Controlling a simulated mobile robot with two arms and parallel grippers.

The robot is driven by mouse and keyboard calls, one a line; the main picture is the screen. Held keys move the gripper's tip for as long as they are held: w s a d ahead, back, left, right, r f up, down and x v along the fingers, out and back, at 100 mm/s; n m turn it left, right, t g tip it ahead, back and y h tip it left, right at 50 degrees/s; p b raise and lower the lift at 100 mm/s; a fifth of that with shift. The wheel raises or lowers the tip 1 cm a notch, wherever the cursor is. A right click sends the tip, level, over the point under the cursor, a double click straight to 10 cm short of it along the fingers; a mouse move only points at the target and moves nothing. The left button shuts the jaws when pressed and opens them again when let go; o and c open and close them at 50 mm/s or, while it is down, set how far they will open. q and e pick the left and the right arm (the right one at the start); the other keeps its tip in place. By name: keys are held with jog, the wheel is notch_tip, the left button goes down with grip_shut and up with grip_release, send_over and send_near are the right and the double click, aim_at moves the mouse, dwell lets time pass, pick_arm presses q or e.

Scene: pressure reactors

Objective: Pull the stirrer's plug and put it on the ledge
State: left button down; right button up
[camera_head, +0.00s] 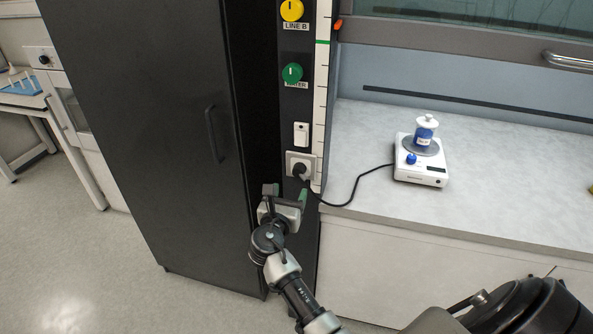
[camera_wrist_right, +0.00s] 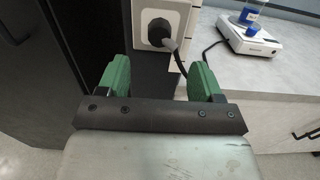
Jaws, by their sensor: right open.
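The stirrer (camera_head: 421,160) is a white hotplate unit with a blue knob, standing on the grey worktop; it also shows in the right wrist view (camera_wrist_right: 248,38). Its black plug (camera_head: 299,170) sits in a white wall socket (camera_head: 290,160) on the dark post, with the black cord (camera_head: 346,199) running to the stirrer. In the right wrist view the plug (camera_wrist_right: 158,32) is beyond the gap between the green fingers. My right gripper (camera_head: 286,197) is open and empty, just below and in front of the plug, not touching it. My left gripper is not in view.
A blue-labelled bottle (camera_head: 425,131) with a white lid stands on the stirrer. A white switch (camera_head: 301,134), a green knob (camera_head: 292,73) and a yellow knob (camera_head: 291,10) sit above the socket. A dark cabinet (camera_head: 150,120) stands left. The worktop (camera_head: 480,205) is mostly clear.

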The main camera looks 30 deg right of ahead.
aim_at(298, 173)
jog(key=shift+w, duration=0.1)
jog(key=b+x, duration=0.2)
jog(key=x, duration=0.5)
jog(key=shift+w+d, duration=0.6)
jog(key=shift+d, duration=0.1)
jog(key=shift+p, duration=0.35)
dwell(0.7)
jog(key=shift+c, duration=0.3)
